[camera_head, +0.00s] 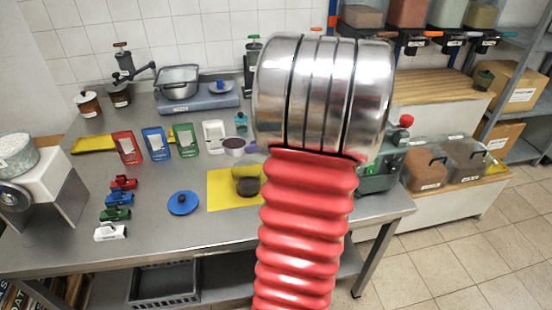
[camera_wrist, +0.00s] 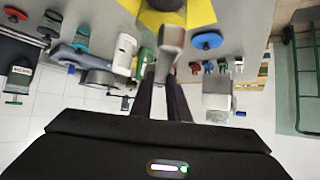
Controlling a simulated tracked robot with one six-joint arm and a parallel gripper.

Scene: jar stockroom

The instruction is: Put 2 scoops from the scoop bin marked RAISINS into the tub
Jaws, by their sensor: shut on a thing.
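A clear tub (camera_head: 246,180) with dark contents low inside stands on a yellow mat (camera_head: 222,197) on the steel table. In the wrist view the tub's dark contents (camera_wrist: 163,4) show at the top edge, over the mat (camera_wrist: 150,22). My gripper (camera_wrist: 168,82) is shut on a pale grey handle, apparently a scoop (camera_wrist: 171,38), close to the tub; its far end is unclear. My arm hides the gripper in the head view. Two clear bins with brown contents, a left one (camera_head: 425,170) and a right one (camera_head: 467,160), stand at the right; their labels are unreadable.
A blue lid (camera_head: 183,203) lies left of the mat. Coloured clips (camera_head: 118,213) and red, blue and green trays (camera_head: 156,144) stand farther left. A green machine (camera_head: 378,178) is at the table's right end. Dispensers (camera_head: 410,12) hang at the back right.

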